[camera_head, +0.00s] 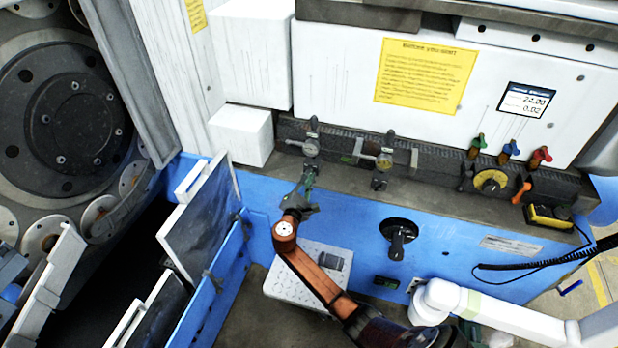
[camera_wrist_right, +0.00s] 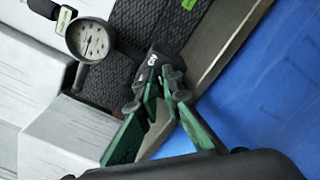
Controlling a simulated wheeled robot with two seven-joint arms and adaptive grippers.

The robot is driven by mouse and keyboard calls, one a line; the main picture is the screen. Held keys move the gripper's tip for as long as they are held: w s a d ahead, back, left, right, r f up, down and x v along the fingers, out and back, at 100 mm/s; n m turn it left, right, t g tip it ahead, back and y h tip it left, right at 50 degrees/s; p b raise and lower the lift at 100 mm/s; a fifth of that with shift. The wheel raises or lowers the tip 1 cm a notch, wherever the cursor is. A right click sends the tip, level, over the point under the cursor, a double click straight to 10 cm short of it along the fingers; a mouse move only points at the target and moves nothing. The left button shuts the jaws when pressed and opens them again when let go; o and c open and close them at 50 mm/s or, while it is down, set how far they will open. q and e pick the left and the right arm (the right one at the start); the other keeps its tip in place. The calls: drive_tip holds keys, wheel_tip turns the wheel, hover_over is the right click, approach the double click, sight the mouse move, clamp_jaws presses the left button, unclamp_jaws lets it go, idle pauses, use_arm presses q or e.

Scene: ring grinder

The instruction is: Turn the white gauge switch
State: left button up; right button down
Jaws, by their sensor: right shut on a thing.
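A round white-faced gauge (camera_head: 311,146) sits on the dark ledge of the machine; the wrist view shows its dial and needle (camera_wrist_right: 90,40). My right gripper (camera_head: 305,180) reaches up to the ledge just below this gauge. In the wrist view its green-sided fingers (camera_wrist_right: 162,84) are shut on a small dark switch part (camera_wrist_right: 154,62) with a white mark, beside the gauge. The fingers hide much of that part, and its turn angle cannot be told. A second gauge (camera_head: 384,161) stands farther right on the ledge. My left gripper is not in view.
Green, blue and red small levers (camera_head: 510,149) and a yellow dial (camera_head: 490,182) are on the ledge at right. A black rotary handle (camera_head: 400,236) is on the blue front panel. White blocks (camera_head: 241,135) stand left of the gauge. An open hatch (camera_head: 202,220) is at left.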

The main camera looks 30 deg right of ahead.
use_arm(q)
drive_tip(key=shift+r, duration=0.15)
use_arm(e)
drive_tip(key=shift+r+n+p, duration=0.2)
drive_tip(key=shift+n+p, duration=0.5)
drive_tip(key=shift+p, duration=0.35)
drive_tip(key=n+p, duration=0.8)
drive_tip(key=shift+w+a+r, duration=0.15)
drive_tip(key=shift+w+a, duration=0.1)
drive_tip(key=n+p, duration=0.4)
drive_tip(key=shift+w+a, duration=0.1)
drive_tip(key=shift+w, duration=0.05)
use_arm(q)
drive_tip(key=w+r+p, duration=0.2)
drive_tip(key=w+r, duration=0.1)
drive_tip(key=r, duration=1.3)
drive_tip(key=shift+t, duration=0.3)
use_arm(e)
drive_tip(key=shift+w+a+f+n, duration=0.1)
drive_tip(key=shift+f+n, duration=0.1)
drive_tip(key=shift+n, duration=0.95)
drive_tip(key=shift+f+n, duration=0.2)
drive_tip(key=shift+n, duration=0.95)
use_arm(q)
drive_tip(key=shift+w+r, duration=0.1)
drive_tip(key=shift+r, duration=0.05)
use_arm(e)
drive_tip(key=c, duration=2.4)
unclamp_jaws()
